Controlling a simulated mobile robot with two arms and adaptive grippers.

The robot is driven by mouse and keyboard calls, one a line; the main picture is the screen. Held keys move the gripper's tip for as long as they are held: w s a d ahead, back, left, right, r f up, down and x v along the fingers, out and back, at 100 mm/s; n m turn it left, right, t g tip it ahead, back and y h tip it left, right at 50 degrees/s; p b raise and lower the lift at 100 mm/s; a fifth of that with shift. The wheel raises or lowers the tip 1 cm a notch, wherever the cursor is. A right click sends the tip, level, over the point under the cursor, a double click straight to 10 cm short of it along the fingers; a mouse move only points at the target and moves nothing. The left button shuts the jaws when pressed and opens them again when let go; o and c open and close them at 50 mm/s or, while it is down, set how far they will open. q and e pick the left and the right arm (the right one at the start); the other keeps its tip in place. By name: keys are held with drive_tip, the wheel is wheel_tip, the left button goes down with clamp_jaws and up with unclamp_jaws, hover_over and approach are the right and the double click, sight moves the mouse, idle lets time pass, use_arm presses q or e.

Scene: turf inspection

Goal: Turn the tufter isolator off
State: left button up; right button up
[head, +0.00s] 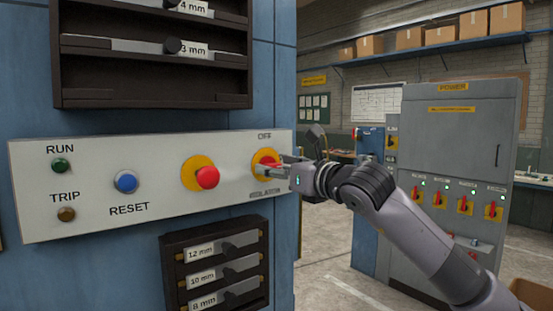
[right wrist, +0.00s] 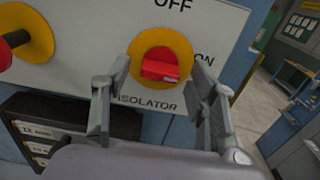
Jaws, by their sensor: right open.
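The isolator (head: 262,157) is a red handle on a yellow disc at the right end of a pale control panel (head: 100,222). In the right wrist view the isolator's red handle (right wrist: 161,68) lies roughly level, on the side of the ON label (right wrist: 203,60). The OFF label (right wrist: 173,4) is above the disc. My right gripper (head: 277,171) is in front of the isolator and partly hides it in the head view. In the right wrist view its open fingers (right wrist: 160,86) stand on either side of the handle, with gaps on both sides. My left gripper is not in view.
A red mushroom button on a yellow disc (head: 207,177) and a blue reset button (head: 125,181) are left of the isolator. Dark racks with marked gauges (head: 166,262) sit above and below the panel. A grey power cabinet (head: 457,125) stands at the back right, past open floor.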

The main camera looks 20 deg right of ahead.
drive_tip(key=shift+w+a, duration=0.15)
drive_tip(key=shift+w, duration=0.2)
drive_tip(key=shift+c, duration=0.3)
drive_tip(key=c, duration=1.1)
